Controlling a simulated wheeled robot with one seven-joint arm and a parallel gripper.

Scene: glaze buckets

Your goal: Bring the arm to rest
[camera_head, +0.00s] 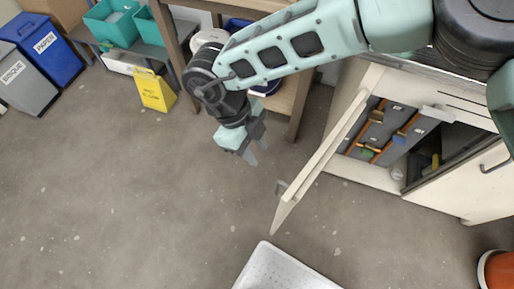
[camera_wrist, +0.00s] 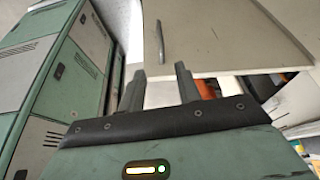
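My arm reaches across the top of the head view from the right. My gripper (camera_head: 250,153) hangs over the bare floor, left of the open cabinet door (camera_head: 322,160), and is apart from it. In the wrist view my gripper's two fingers (camera_wrist: 158,88) stand apart with nothing between them. The cabinet door (camera_wrist: 215,35) and its grey handle (camera_wrist: 160,42) show beyond the fingertips in that view.
The open cabinet (camera_head: 385,135) at the right holds several tools. A white tray (camera_head: 262,262) lies at the bottom. A yellow sign (camera_head: 154,90), a blue bin (camera_head: 48,48) and a grey bin (camera_head: 24,82) stand at the left. The middle floor is clear.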

